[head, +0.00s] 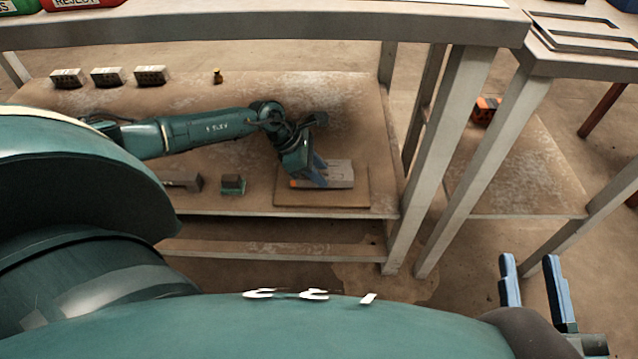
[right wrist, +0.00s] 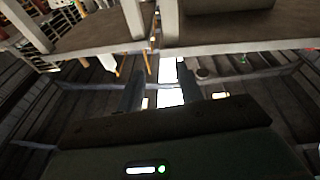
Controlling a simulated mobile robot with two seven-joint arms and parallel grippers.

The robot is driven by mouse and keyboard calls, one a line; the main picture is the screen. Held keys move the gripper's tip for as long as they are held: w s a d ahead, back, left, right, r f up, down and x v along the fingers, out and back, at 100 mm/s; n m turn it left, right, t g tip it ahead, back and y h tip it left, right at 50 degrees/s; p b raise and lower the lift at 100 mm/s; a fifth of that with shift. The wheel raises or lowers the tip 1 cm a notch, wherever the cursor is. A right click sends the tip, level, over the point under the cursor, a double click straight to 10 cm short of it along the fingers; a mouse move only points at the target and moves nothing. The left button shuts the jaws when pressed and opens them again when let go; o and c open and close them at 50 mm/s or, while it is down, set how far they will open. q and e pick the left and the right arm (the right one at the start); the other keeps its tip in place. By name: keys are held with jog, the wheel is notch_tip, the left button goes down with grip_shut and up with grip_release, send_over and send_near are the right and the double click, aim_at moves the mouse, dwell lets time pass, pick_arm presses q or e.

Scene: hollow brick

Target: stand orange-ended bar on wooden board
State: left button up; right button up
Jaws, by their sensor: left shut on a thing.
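The orange-ended bar (head: 340,175) is a grey piece with a small orange patch at its left end. It lies level, low over the wooden board (head: 355,201) on the lower shelf; whether it touches the board cannot be told. My left gripper (head: 318,177) reaches down from the left, shut on the bar and hiding part of it. My right gripper (head: 535,280) is far from the board at the lower right. Its blue fingers are apart and empty, and they also show apart in the right wrist view (right wrist: 160,90).
A dark grey piece (head: 183,182) and a dark block with green (head: 233,184) lie left of the board. Several hollow bricks (head: 108,77) and a small bottle (head: 217,76) stand at the back. A tabletop (head: 270,30) spans above; its leg (head: 440,150) stands right of the board.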

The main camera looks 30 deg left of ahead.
pick_arm(q)
notch_tip(320, 180, down, 4)
jog(key=shift+f+b, duration=0.1)
jog(key=shift+b, duration=0.65)
jog(key=o, duration=1.2)
jog(key=shift+c, duration=0.2)
pick_arm(e)
jog(key=shift+w+r+n+t+y, duration=0.2)
jog(key=shift+r+n+t+y, duration=0.1)
jog(key=shift+r+t+y, duration=0.15)
jog(key=shift+r, duration=0.1)
pick_arm(q)
jog(key=shift+a+r, duration=0.1)
jog(key=shift+r, duration=0.25)
jog(key=p+v, duration=0.4)
jog(key=v, duration=0.7)
jog(key=shift+s, duration=0.1)
jog(key=shift+a+r, duration=0.1)
jog(key=shift+r, duration=0.1)
pick_arm(e)
jog(key=shift+s+d+f+g+h, duration=0.15)
jog(key=shift+f+g+h, duration=0.1)
jog(key=shift+f+h, duration=0.2)
jog(key=shift+s+d+f+g+h, duration=0.1)
jog(key=shift+f+g+h, duration=0.1)
jog(key=shift+f+h, duration=0.2)
